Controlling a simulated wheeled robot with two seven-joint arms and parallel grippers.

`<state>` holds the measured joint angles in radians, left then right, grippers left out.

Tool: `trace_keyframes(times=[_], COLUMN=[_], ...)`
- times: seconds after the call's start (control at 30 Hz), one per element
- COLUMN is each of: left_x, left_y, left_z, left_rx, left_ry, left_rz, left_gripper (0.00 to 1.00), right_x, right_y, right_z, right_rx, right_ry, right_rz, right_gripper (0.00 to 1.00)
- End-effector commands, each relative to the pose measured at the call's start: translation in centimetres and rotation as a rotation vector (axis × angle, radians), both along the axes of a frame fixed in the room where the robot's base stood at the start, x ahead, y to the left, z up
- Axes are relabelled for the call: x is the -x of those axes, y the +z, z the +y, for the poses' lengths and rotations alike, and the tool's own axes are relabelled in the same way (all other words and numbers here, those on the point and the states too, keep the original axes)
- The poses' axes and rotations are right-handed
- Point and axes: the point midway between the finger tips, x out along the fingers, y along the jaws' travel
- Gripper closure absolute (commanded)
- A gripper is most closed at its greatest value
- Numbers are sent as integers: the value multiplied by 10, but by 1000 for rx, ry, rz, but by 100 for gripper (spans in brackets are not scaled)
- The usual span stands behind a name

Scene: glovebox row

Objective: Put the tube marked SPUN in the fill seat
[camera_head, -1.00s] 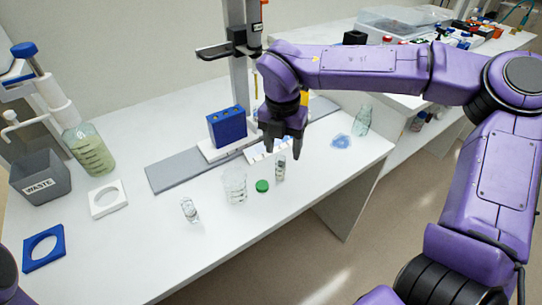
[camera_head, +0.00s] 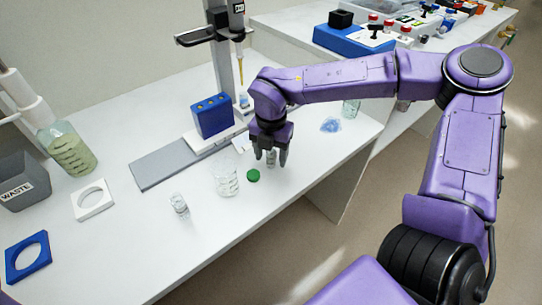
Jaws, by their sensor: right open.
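My right gripper (camera_head: 271,160) points down over the bench with its fingers apart. A second small clear tube (camera_head: 179,205) stands farther left on the bench, beside a clear beaker (camera_head: 226,180). Markings on the tubes are too small to read, so I cannot tell which is marked SPUN. A stand with a grey post (camera_head: 222,55) holds a yellow-tipped dispenser (camera_head: 240,75). I cannot make out the fill seat for certain. My left gripper is out of view.
A green cap (camera_head: 253,175) lies close left of my right gripper. A blue block (camera_head: 211,117) stands behind it. A WASTE bin (camera_head: 22,183), white ring holder (camera_head: 93,200) and blue ring holder (camera_head: 28,257) are at left. The front bench is mostly clear.

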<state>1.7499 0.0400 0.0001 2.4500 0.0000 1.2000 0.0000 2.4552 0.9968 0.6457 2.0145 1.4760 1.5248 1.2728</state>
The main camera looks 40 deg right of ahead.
Motion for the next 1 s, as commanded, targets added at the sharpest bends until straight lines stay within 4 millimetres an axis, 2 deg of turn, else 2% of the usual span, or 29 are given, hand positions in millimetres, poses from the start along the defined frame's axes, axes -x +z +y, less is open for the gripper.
trace_keyframes(times=[0.07, 0.17, 0.2, 0.27, 0.67, 0.9, 1.0], left_x=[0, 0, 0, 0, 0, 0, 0], left_y=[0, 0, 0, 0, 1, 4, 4], left_z=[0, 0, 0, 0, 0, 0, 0], left_rx=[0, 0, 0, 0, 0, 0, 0], left_ry=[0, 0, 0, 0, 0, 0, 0], left_rz=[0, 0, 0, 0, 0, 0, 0], left_gripper=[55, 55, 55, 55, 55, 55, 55], right_x=[0, 0, 0, 0, 0, 0, 10], right_y=[0, 0, 0, 0, 6, 33, 45], right_z=[0, 0, 0, 0, 0, 0, 3], right_rx=[0, 0, 0, 0, 0, 0, -2], right_ry=[0, 0, 0, 0, 0, 0, 1], right_rz=[0, 0, 0, 0, -1, -2, -3], right_gripper=[41, 70, 83, 100, 100, 100, 100])
